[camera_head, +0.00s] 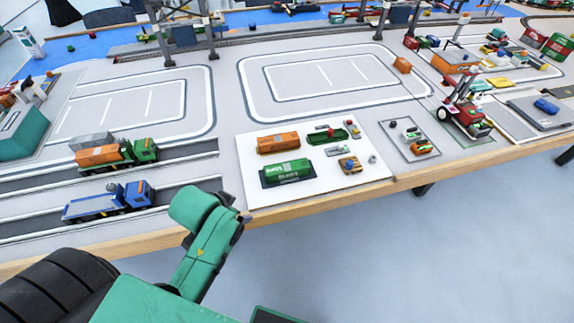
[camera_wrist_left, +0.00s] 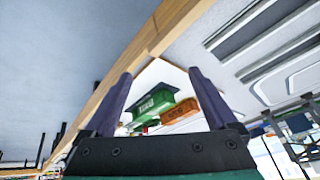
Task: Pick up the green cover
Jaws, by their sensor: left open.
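A green box-shaped cover (camera_head: 288,171) with white lettering sits on a dark base on a white board (camera_head: 350,185) near the table's front edge. It also shows between my fingers in the left wrist view (camera_wrist_left: 153,104), some distance beyond them. An orange cover (camera_head: 278,142) lies just behind it, and in the left wrist view (camera_wrist_left: 180,111) it is beside the green one. My left gripper (camera_wrist_left: 160,84) is open and empty. In the head view, my green left arm reaches up from the bottom, with its end at the table's front edge, left of and nearer than the green cover.
The board also holds a dark green frame (camera_head: 327,136) and small parts. An orange-and-green truck (camera_head: 117,154) and a blue truck (camera_head: 108,201) stand on the left lanes. A red-and-white crane vehicle (camera_head: 467,113) stands right. The wooden table edge (camera_head: 330,199) runs close to my arm.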

